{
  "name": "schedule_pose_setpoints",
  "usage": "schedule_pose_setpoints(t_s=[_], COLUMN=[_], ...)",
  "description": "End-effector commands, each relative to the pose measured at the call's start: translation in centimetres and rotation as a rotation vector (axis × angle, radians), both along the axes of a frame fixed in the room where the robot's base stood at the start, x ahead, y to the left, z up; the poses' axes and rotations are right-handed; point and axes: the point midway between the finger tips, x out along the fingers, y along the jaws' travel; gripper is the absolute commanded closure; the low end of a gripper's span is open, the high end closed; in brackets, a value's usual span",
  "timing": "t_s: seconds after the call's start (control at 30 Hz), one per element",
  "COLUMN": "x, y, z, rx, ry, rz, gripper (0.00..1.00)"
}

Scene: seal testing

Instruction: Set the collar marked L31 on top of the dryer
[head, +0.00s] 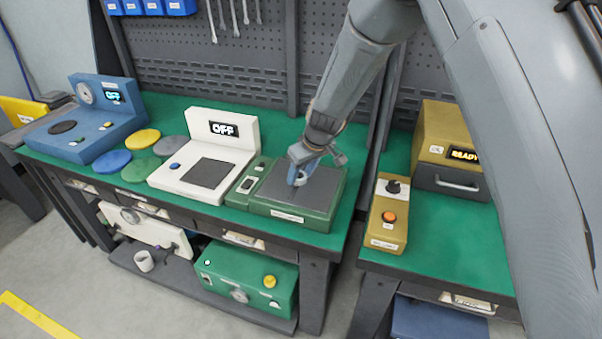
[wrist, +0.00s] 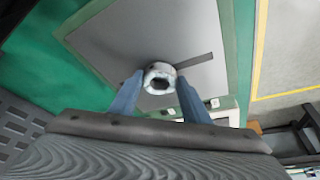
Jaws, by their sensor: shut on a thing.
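My gripper (head: 298,176) is shut on a small whitish ring-shaped collar. The collar (wrist: 160,70) sits between the two blue fingers (wrist: 155,98) in the wrist view, its opening facing the camera. No marking on it can be read. Gripper and collar are over the grey top plate of a green box-shaped device (head: 287,216) at the right end of the long bench. The collar is at or just above this plate; I cannot tell whether it touches. The device's front label is too small to read, so I cannot confirm from it that this is the dryer.
Left of the green device stand a small green switch box (head: 245,186), a white device (head: 171,180) reading OFF, several coloured discs (head: 142,139) and a blue device (head: 88,135). Right, across a gap, are a yellow control box (head: 388,222) and a yellow unit (head: 443,130) reading READY.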

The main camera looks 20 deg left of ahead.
Motion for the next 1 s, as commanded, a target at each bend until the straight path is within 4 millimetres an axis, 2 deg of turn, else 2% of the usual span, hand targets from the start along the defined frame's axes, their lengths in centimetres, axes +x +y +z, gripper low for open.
schedule_pose_setpoints(t_s=[0.13,0.17,0.23,0.27,0.67,0.87,1.0], x=[0.0,0.0,0.0,0.0,0.0,-0.5,-1.1], y=[0.0,0.0,0.0,0.0,0.0,-0.7,-1.5], z=[-0.4,-0.3,-0.3,-0.3,0.2,2.3,4.5], rx=[0.001,-0.001,-0.001,0.0,0.0,0.001,0.002], ry=[-0.001,0.001,0.001,0.0,0.0,-0.002,-0.003], rz=[0.0,0.0,0.0,0.0,0.0,0.0,0.0], gripper=[0.88,0.52,0.41,0.39,0.39,0.39,0.39])
